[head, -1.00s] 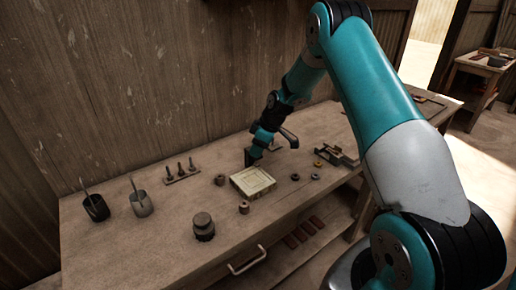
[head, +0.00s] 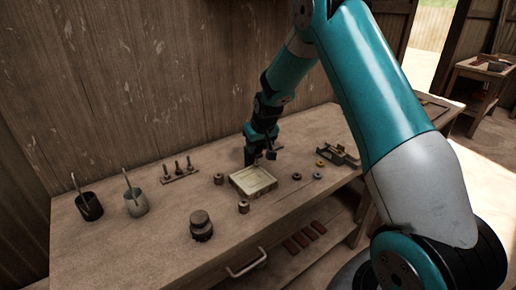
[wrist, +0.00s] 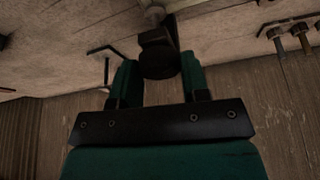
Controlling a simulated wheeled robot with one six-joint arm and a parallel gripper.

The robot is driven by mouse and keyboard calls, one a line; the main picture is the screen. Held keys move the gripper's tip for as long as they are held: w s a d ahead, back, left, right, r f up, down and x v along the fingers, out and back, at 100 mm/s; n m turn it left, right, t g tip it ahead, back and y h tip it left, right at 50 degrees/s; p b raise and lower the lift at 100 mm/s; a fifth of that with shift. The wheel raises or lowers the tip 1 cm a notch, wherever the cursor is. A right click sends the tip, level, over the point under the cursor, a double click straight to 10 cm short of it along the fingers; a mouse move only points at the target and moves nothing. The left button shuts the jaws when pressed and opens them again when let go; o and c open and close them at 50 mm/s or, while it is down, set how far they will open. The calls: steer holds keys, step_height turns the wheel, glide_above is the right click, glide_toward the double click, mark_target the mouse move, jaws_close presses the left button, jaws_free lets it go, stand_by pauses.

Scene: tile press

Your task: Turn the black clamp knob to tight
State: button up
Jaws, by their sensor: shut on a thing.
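The black clamp knob (wrist: 160,58) shows in the wrist view between the two teal fingers of my gripper (wrist: 158,75). The fingers are shut on its sides. A pale metal part (wrist: 155,12) adjoins the knob at the top of that view. In the head view my gripper (head: 252,155) is low over the back of the bench, just behind a cream square frame (head: 240,184). The knob cannot be made out there, and any mark for tight or loose is not readable.
The wooden bench (head: 130,250) carries two cups with tools, a dark one (head: 90,206) and a grey one (head: 136,204). A rack of upright pegs (head: 180,177) stands near the wall. A dark stacked round piece (head: 201,228) is at the front. Several small rings lie right of the frame.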

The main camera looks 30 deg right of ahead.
steer(key=m+h+b, duration=0.1)
steer(key=m, duration=0.2)
steer(key=m+g+h, duration=0.1)
steer(key=m, duration=0.3)
steer(key=shift+a+h+b, duration=0.15)
steer(key=shift+h+b, duration=0.15)
steer(key=shift+b, duration=0.1)
steer(key=m, duration=0.2)
steer(key=m+g, duration=0.1)
steer(key=m, duration=0.1)
steer(key=shift+w+g+h+b, duration=0.1)
steer(key=shift+g+h+b, duration=0.2)
steer(key=shift+h+b, duration=0.1)
steer(key=m+g, duration=0.1)
steer(key=m, duration=0.2)
steer(key=shift+m+b, duration=0.3)
steer(key=shift+b, duration=0.1)
steer(key=m+g, duration=0.2)
steer(key=m, duration=0.3)
steer(key=shift+w+b, duration=0.15)
steer(key=shift+b, duration=0.15)
steer(key=m+g, duration=0.1)
steer(key=m, duration=0.1)
steer(key=m+g, duration=0.1)
steer(key=m, duration=0.2)
steer(key=shift+y+p, duration=0.4)
steer(key=shift+m, duration=0.3)
steer(key=o, duration=0.9)
